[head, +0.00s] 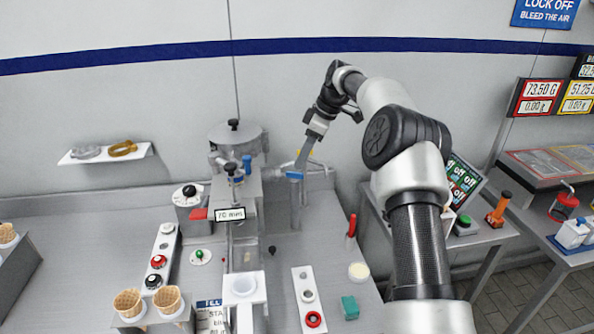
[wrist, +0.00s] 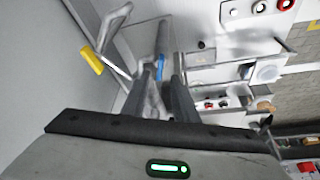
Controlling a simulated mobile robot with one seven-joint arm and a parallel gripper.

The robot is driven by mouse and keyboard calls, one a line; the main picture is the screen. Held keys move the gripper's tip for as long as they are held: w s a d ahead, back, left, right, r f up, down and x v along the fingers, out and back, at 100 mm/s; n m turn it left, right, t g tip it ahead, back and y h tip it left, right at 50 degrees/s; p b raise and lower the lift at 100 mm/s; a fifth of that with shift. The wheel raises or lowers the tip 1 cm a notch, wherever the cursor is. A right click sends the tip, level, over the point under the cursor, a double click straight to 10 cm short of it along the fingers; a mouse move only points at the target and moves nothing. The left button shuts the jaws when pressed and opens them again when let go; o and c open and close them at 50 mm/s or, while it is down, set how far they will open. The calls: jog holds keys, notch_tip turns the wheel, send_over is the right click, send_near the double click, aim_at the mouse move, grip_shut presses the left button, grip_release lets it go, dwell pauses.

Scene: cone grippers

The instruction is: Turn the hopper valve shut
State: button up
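The steel hopper (head: 236,142) with a black-knobbed lid stands left of my arm in the head view. A blue handle (head: 247,165) shows on its right side. A second blue part (head: 295,175) and a yellow part sit on the pipework to the right; I cannot tell which one is the hopper valve. My gripper (head: 303,163) points down at this pipework, its long grey fingers close above the second blue part. In the wrist view a blue part (wrist: 160,67) shows between the fingertips and a yellow handle (wrist: 92,60) lies left. The fingers look apart; contact is unclear.
A wall shelf (head: 105,153) is at the left. Waffle cones (head: 128,302) stand at the front left. A red-handled tool (head: 351,228), a cream-filled cup (head: 358,270) and a green block (head: 349,307) are on the counter right of the machine. The wall is close behind my gripper.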

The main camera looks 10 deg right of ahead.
aim_at(295, 175)
jog(key=x, duration=0.5)
grip_shut()
